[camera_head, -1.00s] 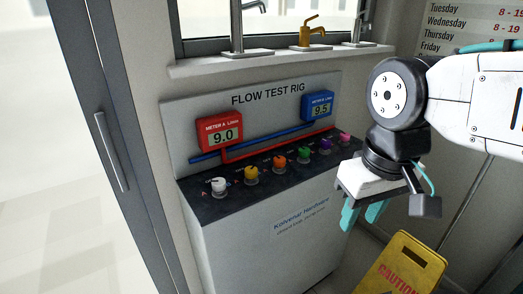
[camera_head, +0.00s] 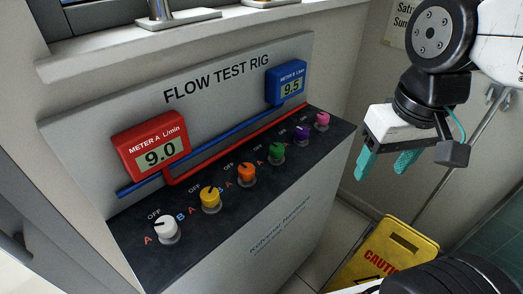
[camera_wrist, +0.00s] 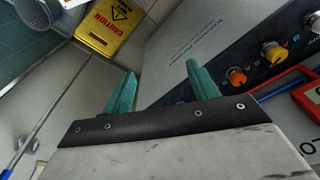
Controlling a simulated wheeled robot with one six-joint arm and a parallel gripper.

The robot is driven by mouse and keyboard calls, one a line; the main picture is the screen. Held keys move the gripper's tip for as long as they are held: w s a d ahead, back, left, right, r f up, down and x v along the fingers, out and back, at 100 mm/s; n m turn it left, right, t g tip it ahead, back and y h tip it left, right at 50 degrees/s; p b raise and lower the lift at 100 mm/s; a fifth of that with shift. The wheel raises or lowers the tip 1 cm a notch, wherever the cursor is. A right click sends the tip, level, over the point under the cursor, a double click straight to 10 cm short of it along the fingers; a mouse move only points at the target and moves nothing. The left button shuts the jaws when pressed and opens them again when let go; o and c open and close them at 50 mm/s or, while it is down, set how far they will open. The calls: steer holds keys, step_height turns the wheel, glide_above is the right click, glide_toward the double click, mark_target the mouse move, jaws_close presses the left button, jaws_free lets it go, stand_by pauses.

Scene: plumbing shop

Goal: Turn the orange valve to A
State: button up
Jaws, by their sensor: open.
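The orange valve (camera_head: 246,174) is a round knob on the dark sloped top of the flow test rig, third from the left in the row. In the wrist view the orange valve (camera_wrist: 236,76) shows right of my fingers, apart from them. Its exact pointer setting is too small to read surely. My gripper (camera_head: 388,164) hangs right of the rig, its two teal fingers apart and empty. In the wrist view my gripper (camera_wrist: 158,88) has a clear gap between its fingers. The red meter A (camera_head: 152,150) reads 9.0; the blue meter B (camera_head: 287,82) reads 9.5.
A yellow caution sign (camera_head: 392,250) stands on the floor right of the rig.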

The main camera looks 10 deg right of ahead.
steer(key=w+a, duration=0.2)
steer(key=w, duration=0.3)
steer(key=m+g, duration=0.1)
steer(key=m, duration=0.1)
glide_above(246, 168)
step_height(246, 168, down, 7)
steer(key=shift+d+r, duration=0.1)
steer(key=shift+d, duration=0.05)
steer(key=shift+f, duration=0.4)
step_height(246, 168, down, 7)
steer(key=shift+f, duration=0.1)
steer(key=c, duration=1)
